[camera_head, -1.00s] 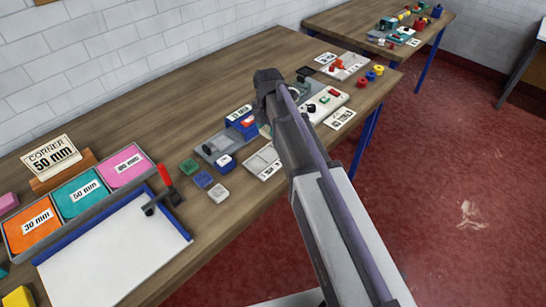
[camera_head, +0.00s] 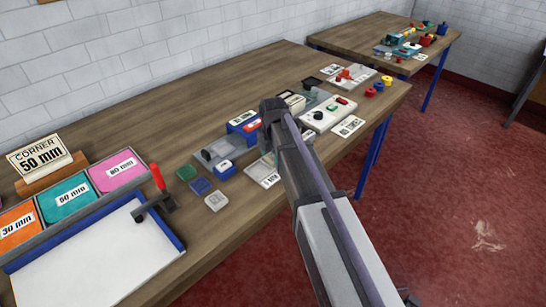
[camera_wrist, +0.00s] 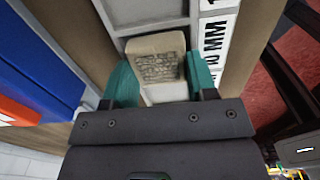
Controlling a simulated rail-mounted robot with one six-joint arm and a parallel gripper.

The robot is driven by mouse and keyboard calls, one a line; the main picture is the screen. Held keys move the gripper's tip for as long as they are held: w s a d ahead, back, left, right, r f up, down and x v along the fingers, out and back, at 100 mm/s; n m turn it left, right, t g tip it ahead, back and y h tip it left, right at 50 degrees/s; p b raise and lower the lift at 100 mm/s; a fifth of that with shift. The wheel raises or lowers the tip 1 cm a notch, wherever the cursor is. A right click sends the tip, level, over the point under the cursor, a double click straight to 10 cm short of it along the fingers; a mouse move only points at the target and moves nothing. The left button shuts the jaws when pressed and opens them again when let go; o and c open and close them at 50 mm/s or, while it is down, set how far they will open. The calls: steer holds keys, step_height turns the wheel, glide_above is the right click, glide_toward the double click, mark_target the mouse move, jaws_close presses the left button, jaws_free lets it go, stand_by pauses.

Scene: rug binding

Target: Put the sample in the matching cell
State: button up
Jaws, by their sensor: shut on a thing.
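In the wrist view, my gripper (camera_wrist: 160,82) has teal fingertips shut on a beige sample block (camera_wrist: 157,62) with raised, unreadable lettering on its face. The sample is over or at a grey tray with cells (camera_wrist: 140,14), and I cannot tell whether it touches the tray. A white label on the tray's right edge reads "10 MM" (camera_wrist: 214,45). In the head view, the pale tray (camera_head: 262,170) shows just left of my arm, partly covered by it. The fingers and the sample are hidden there behind my arm.
A blue box (camera_wrist: 38,60) stands left of my gripper in the wrist view. A white control box (camera_head: 326,113) stands to the right. The table's front edge is close.

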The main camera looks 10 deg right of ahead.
mark_target(273, 158)
steer(key=shift+s+f+b, duration=0.3)
steer(key=shift+f+b, duration=0.1)
steer(key=shift+b, duration=0.05)
steer(key=o, duration=0.8)
steer(key=shift+s, duration=0.2)
steer(key=shift+o, duration=0.9)
step_height(273, 158, up, 13)
steer(key=p, duration=1.3)
steer(key=shift+w+r, duration=0.15)
steer(key=shift+w, duration=0.25)
steer(key=s+m, duration=2)
steer(key=m, duration=0.4)
steer(key=shift+s+d+f, duration=0.15)
steer(key=shift+d+f, duration=0.05)
steer(key=shift+d, duration=0.05)
